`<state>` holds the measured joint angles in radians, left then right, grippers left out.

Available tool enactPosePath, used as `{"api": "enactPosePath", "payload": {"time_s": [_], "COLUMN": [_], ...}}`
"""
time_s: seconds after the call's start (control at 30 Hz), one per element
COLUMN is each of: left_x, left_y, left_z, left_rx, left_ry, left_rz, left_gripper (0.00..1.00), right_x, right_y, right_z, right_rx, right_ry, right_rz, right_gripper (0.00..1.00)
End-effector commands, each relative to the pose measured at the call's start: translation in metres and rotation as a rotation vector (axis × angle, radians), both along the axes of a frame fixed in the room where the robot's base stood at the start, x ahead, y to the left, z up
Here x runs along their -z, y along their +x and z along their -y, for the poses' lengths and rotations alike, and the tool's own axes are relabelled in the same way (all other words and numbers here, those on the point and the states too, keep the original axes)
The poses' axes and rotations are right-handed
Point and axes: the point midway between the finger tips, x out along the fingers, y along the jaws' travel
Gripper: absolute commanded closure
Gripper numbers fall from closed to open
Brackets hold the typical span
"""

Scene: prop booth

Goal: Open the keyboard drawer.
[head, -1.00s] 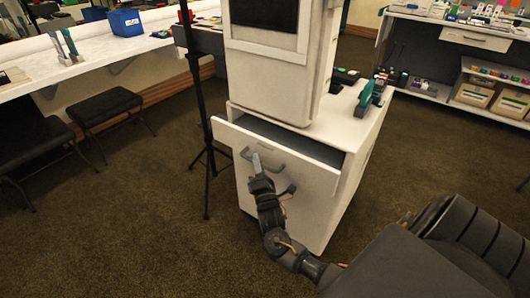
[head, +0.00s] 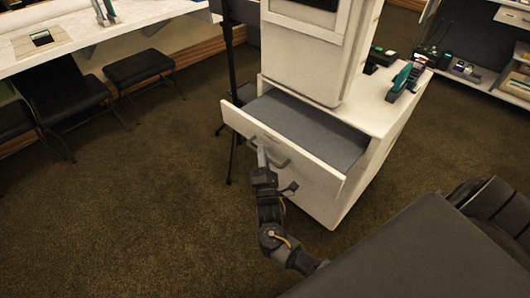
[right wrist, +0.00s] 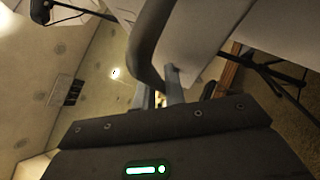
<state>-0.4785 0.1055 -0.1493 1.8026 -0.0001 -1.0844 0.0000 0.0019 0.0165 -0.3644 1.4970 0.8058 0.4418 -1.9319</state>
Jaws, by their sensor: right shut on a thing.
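The keyboard drawer (head: 306,136) is the top drawer of the white cabinet (head: 371,172) in the head view. It stands well out from the cabinet, and its grey inside looks bare. Its dark bar handle (head: 280,160) is on the front panel. My right gripper (head: 262,155) is shut on the handle at its left part. In the right wrist view the curved handle (right wrist: 143,45) runs down to the fingers (right wrist: 160,95). The fingertips are partly hidden there. My left gripper does not show.
A tall white machine (head: 308,45) stands on the cabinet, with a teal tool (head: 403,78) beside it. A black stand (head: 231,95) is close to the drawer's left side. Black stools (head: 144,70) stand by the white counter at left. Open carpet lies in front.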

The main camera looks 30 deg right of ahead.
Motion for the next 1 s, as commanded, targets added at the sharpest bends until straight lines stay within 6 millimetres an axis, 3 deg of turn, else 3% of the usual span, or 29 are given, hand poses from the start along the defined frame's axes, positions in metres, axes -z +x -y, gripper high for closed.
{"api": "enactPosePath", "payload": {"time_s": [0.07, 0.1, 0.17, 0.53, 1.0], "left_x": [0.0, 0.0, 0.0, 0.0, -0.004], "left_y": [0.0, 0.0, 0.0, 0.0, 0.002], "left_z": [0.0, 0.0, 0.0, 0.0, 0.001], "left_rx": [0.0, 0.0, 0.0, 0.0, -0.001], "left_ry": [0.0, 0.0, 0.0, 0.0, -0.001], "left_rz": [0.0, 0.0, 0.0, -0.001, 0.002], "left_gripper": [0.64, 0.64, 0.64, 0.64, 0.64], "right_x": [0.001, 0.001, 0.001, 0.004, 0.036], "right_y": [0.0, 0.0, 0.0, -0.006, -0.076], "right_z": [0.0, 0.0, 0.0, -0.002, -0.033], "right_rx": [0.0, 0.0, 0.0, -0.001, 0.0], "right_ry": [0.001, 0.001, 0.0, 0.001, 0.001], "right_rz": [-0.002, -0.002, -0.002, -0.003, -0.003], "right_gripper": [1.0, 0.87, 0.79, 0.79, 0.79]}}
